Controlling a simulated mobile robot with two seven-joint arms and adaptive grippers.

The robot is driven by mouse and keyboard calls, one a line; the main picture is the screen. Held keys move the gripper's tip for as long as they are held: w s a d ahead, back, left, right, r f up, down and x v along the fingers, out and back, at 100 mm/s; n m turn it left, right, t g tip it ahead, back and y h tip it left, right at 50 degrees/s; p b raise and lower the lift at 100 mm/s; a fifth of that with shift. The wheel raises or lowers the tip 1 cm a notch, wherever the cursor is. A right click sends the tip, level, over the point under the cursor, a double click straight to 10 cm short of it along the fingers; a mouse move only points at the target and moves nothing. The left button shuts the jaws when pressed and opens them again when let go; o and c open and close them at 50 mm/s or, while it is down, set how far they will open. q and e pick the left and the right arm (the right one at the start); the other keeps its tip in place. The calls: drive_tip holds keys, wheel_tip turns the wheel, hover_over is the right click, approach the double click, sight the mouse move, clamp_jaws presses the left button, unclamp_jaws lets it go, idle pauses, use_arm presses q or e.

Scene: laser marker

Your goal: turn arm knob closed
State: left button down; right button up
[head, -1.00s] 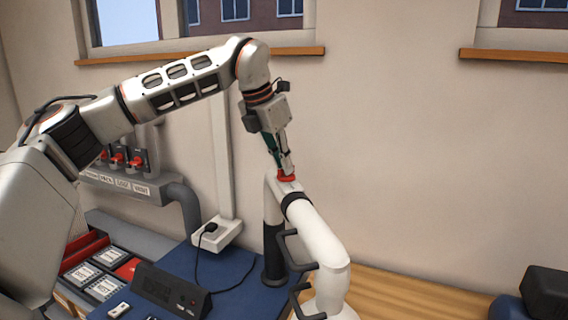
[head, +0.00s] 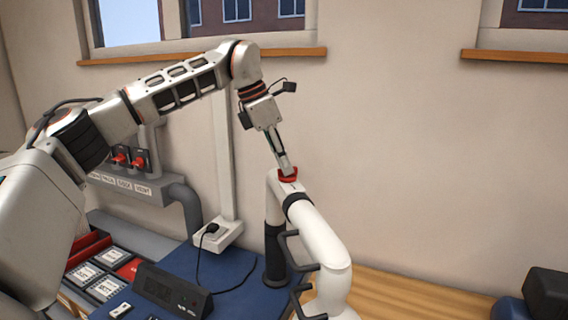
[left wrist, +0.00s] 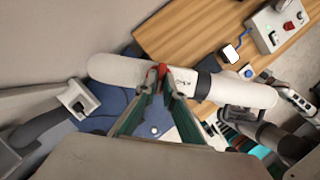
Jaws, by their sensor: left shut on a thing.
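The red arm knob (head: 288,175) sits on top of the white extraction arm (head: 318,238), near its upper bend. My left gripper (head: 287,167) comes down on it from above, its fingers shut on the knob. In the left wrist view the knob (left wrist: 162,71) shows as a small red piece between the two green-sided fingertips (left wrist: 161,76), with the white arm (left wrist: 120,70) running behind. Most of the knob is hidden by the fingers. My right gripper is not in view.
A blue mat (head: 235,268) with a black box (head: 172,292) lies below. A white power socket (head: 218,234) is at the wall. Red valves (head: 137,162) on grey pipework are at the left. Wooden tabletop (head: 400,295) is at the right. Free air surrounds the knob's right side.

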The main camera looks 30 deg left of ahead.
use_arm(q)
drive_tip(key=c, duration=2.2)
unclamp_jaws()
drive_tip(key=shift+o, duration=0.2)
drive_tip(key=v, duration=1.2)
